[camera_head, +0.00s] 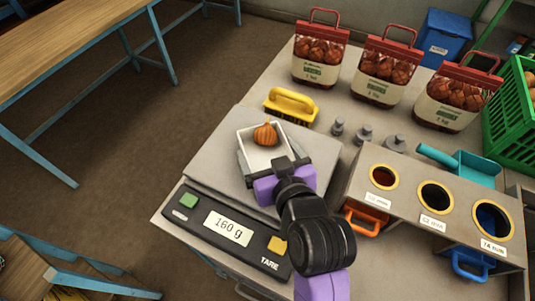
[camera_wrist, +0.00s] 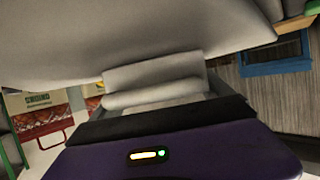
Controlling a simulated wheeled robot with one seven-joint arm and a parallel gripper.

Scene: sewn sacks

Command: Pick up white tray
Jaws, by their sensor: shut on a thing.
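The white tray (camera_head: 257,158) is a small, shallow, square tray at the scale's plate (camera_head: 215,160) in the head view. A brown-orange, onion-like bulb (camera_head: 265,134) sits in its far part. My gripper (camera_head: 277,167) is at the tray's near side and is shut on its near wall. The gripper hides part of that wall. In the wrist view a large pale surface, seemingly the tray (camera_wrist: 130,40), fills the top, close to my gripper. I cannot tell whether the tray rests on the plate or is slightly above it.
The scale's display (camera_head: 228,229) reads 160 g. A yellow brush (camera_head: 291,104) lies behind the scale, with several metal weights (camera_head: 363,134) to its right. Filled red-topped sacks (camera_head: 320,60) stand at the back. A grey stand with round holes (camera_head: 430,205) is close on the right.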

